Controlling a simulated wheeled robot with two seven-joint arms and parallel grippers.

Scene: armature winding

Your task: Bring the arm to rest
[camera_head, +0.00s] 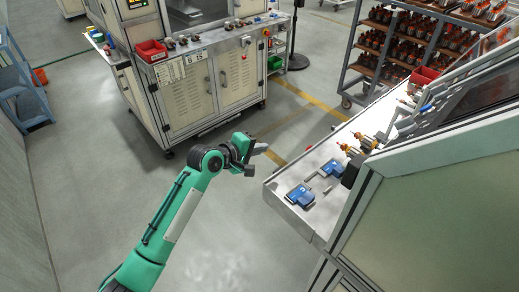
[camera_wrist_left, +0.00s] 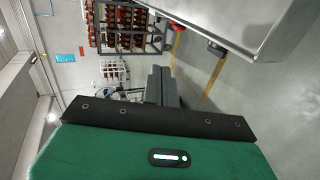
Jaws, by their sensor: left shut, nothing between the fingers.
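My green left arm comes in from the lower left of the head view. My left gripper (camera_head: 262,150) is over open floor, to the left of the near workbench (camera_head: 279,187) and apart from it. In the left wrist view the gripper fingers (camera_wrist_left: 161,86) point away from the camera, lie together and hold nothing. My right gripper is in neither view.
The bench carries blue fixtures (camera_head: 300,195) and copper-coloured armatures (camera_head: 365,141). A cabinet machine (camera_head: 185,95) with a red bin (camera_head: 151,51) stands at the back. A rack of armatures (camera_head: 394,40) is at the upper right. A blue step ladder (camera_head: 22,92) is at the left. Floor between is clear.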

